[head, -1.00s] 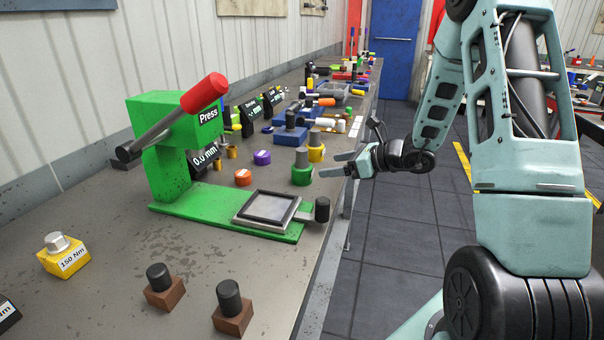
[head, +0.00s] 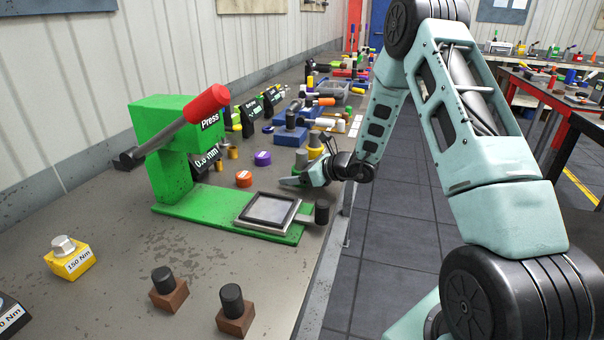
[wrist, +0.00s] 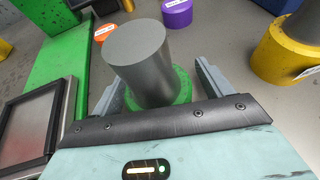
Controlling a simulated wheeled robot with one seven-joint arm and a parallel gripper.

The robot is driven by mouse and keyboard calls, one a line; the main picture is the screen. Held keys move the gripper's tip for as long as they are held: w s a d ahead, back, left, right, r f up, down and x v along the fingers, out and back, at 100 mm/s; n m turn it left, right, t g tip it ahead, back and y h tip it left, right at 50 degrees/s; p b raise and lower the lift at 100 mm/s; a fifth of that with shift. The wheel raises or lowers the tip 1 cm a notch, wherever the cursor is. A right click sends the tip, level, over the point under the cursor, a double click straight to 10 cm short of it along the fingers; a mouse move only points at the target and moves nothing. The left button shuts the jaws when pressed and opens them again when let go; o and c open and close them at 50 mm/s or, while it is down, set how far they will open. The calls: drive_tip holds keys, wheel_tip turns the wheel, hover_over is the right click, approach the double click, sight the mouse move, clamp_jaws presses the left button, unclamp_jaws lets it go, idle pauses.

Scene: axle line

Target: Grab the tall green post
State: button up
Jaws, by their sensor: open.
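The tall green post has a grey cylinder top (head: 301,160) on a green round base and stands upright on the bench, right of the press. My gripper (head: 291,179) is open and low at the post, hiding most of its green base in the head view. In the wrist view the grey cylinder (wrist: 142,62) rises between the two open fingers, with the green base (wrist: 182,88) showing behind and below. The fingers lie on either side of the post; I cannot tell whether they touch it.
The green press (head: 165,150) with its red handle and a plate (head: 268,212) stands close left. An orange piece (head: 243,179) and a purple piece (head: 262,158) sit nearby. A yellow-based post (wrist: 290,50) stands close right in the wrist view. Small brown-based posts (head: 234,311) are in front.

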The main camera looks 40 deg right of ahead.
drive_tip(key=c, duration=1.4)
drive_tip(key=shift+c, duration=0.3)
drive_tip(key=shift+r, duration=0.15)
